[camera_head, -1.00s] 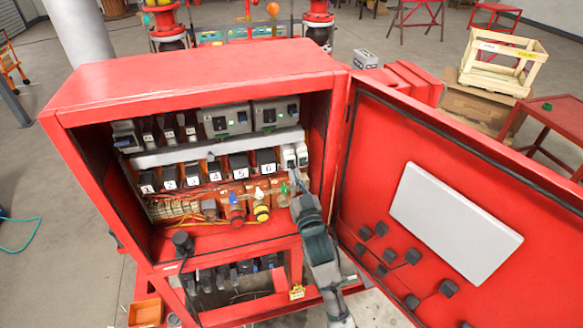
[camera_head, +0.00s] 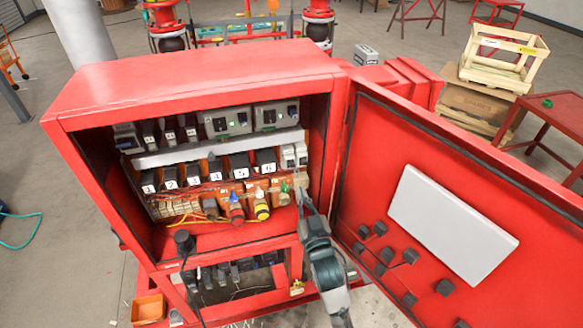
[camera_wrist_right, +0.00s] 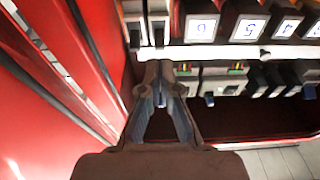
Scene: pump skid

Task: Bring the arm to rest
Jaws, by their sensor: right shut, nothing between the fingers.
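My right gripper (camera_head: 302,197) is at the right side of the open red cabinet (camera_head: 200,78), just below the light grey modules at the end of the numbered row. In the right wrist view the gripper (camera_wrist_right: 160,72) has its fingers together with nothing between them. Its tips point toward the pale modules (camera_wrist_right: 145,22); whether they touch them I cannot tell. My right arm reaches up from the bottom of the head view, between the cabinet opening and the open door. My left gripper is not in view.
The open red door (camera_head: 375,120) with a white panel (camera_head: 453,222) stands close to the right of my arm. Numbered black modules (camera_head: 218,170) and coloured knobs (camera_head: 262,210) sit to the left of the gripper. An orange bin (camera_head: 148,309) is at lower left.

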